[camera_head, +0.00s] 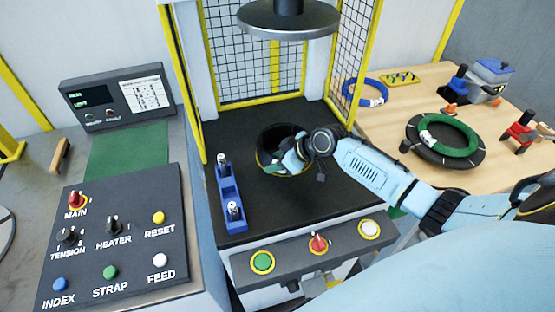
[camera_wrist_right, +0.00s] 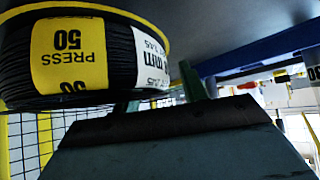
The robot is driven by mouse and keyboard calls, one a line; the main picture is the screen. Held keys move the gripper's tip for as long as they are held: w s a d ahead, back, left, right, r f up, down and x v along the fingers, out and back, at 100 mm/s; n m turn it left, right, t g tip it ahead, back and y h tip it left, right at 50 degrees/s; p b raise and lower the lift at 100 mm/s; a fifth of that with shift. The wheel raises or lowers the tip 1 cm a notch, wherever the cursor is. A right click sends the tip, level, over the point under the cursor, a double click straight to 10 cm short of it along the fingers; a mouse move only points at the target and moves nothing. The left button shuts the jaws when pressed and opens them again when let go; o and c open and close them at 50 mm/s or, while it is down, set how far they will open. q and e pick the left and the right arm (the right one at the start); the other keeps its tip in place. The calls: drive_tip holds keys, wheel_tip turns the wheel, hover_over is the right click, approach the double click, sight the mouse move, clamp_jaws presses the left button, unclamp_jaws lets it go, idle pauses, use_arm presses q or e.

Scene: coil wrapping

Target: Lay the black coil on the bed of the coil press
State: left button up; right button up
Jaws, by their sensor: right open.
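The black coil (camera_head: 266,143) lies on the dark bed (camera_head: 230,140) of the coil press, under the round platen (camera_head: 288,22). In the right wrist view the coil (camera_wrist_right: 105,55) fills the upper left, with a yellow "PRESS 50" label and a white label; the picture is upside down. My right gripper (camera_head: 281,163) is open at the coil's right side, its arm coming in from the right. Its fingers (camera_wrist_right: 160,95) are close to the coil's edge; I cannot tell whether they touch it. My left gripper is not in view.
A blue holder (camera_head: 229,197) stands on the bed's left side. Yellow-framed mesh guards (camera_head: 255,50) stand around the back. The wooden table (camera_head: 395,140) on the right bears a green coil (camera_head: 450,133), a blue coil (camera_head: 365,92) and tools. A button panel (camera_head: 316,250) runs along the front.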

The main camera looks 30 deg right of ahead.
drive_tip(key=p+v, duration=0.1)
drive_tip(key=v, duration=1.1)
